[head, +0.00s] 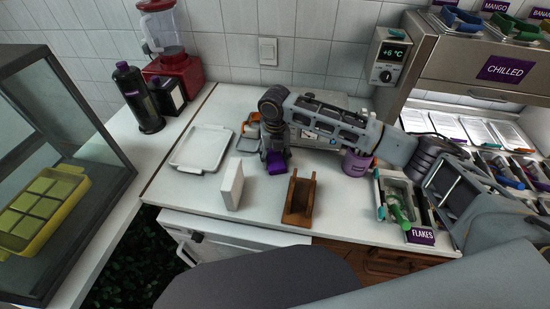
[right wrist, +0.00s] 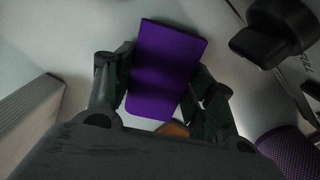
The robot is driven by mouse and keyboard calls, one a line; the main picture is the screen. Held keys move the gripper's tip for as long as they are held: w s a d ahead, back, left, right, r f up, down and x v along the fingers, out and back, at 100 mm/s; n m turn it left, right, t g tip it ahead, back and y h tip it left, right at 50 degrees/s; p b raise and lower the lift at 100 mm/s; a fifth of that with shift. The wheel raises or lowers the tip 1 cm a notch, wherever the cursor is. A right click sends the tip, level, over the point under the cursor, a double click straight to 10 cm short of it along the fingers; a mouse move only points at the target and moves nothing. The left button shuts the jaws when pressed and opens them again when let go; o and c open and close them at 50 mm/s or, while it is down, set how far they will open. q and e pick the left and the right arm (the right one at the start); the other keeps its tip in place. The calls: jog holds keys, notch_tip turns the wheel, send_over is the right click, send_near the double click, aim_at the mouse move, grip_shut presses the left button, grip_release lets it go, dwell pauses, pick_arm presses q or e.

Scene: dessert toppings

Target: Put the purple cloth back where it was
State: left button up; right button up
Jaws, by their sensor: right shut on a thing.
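The purple cloth (head: 277,166) shows as a small folded pad under my right gripper (head: 274,153), over the middle of the white counter. In the right wrist view the cloth (right wrist: 165,70) is a flat purple rectangle between the two fingers of the right gripper (right wrist: 162,88), which is shut on it. Whether the cloth touches the counter I cannot tell. My left gripper is not in view.
A wooden holder (head: 298,202) and an upright white block (head: 232,187) stand in front of the gripper. A white tray (head: 200,149) lies to the left. A purple tub (head: 356,164) and a flakes tray (head: 401,188) are to the right.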

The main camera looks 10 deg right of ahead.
aim_at(275, 158)
jog(key=shift+f, duration=0.1)
dwell(0.3)
jog(key=o, duration=1)
jog(key=shift+r, duration=0.2)
notch_tip(275, 158, up, 12)
jog(key=shift+f, duration=0.1)
dwell(0.4)
